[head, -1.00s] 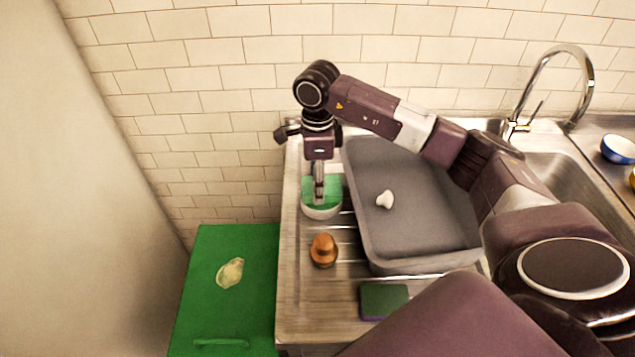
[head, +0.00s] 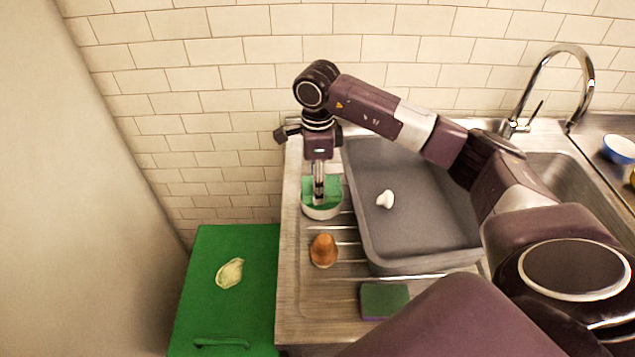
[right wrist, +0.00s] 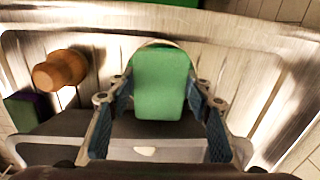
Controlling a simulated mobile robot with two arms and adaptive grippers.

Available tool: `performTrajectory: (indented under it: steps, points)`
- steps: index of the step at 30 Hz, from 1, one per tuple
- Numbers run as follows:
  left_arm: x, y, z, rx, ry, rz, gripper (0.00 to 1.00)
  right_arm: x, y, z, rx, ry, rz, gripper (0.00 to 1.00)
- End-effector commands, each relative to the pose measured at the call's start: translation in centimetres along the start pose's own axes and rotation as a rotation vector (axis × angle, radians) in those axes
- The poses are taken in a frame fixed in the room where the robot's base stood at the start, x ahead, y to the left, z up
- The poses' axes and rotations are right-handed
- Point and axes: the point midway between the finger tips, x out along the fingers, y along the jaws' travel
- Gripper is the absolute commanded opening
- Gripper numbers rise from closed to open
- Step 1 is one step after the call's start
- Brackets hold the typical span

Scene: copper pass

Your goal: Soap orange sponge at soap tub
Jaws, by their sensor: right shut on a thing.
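My right gripper (head: 318,196) points straight down at the white round soap tub (head: 321,213) on the ribbed drainboard. It is shut on a sponge with a green face (head: 334,190); no orange side shows. In the right wrist view the sponge (right wrist: 160,85) sits between the two fingers (right wrist: 161,115), with the tub's pale rim (right wrist: 160,43) just behind it. The sponge appears at or inside the tub's mouth; whether it touches the soap is hidden. My left gripper is out of view.
A grey basin (head: 410,255) with a small white knob-like piece (head: 385,199) stands right of the tub. An orange-brown wooden object (head: 323,250) and a green-and-purple sponge (head: 384,300) lie nearer. A green cabinet (head: 225,310) is at left, the faucet (head: 545,75) at right.

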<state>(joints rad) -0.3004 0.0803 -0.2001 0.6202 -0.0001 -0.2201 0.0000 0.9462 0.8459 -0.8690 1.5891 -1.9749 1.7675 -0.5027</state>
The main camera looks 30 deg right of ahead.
Motion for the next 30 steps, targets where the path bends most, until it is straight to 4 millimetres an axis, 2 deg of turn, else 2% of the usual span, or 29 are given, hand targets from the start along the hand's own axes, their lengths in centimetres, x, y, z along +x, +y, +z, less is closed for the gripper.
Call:
performTrajectory:
  steps: [5,30]
  points:
    - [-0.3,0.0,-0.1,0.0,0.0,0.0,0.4,-0.3,0.1,0.0,-0.001,0.002,0.004,0.26]
    - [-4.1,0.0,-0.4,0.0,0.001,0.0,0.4,-7.0,0.0,0.0,-0.001,0.0,0.001,0.26]
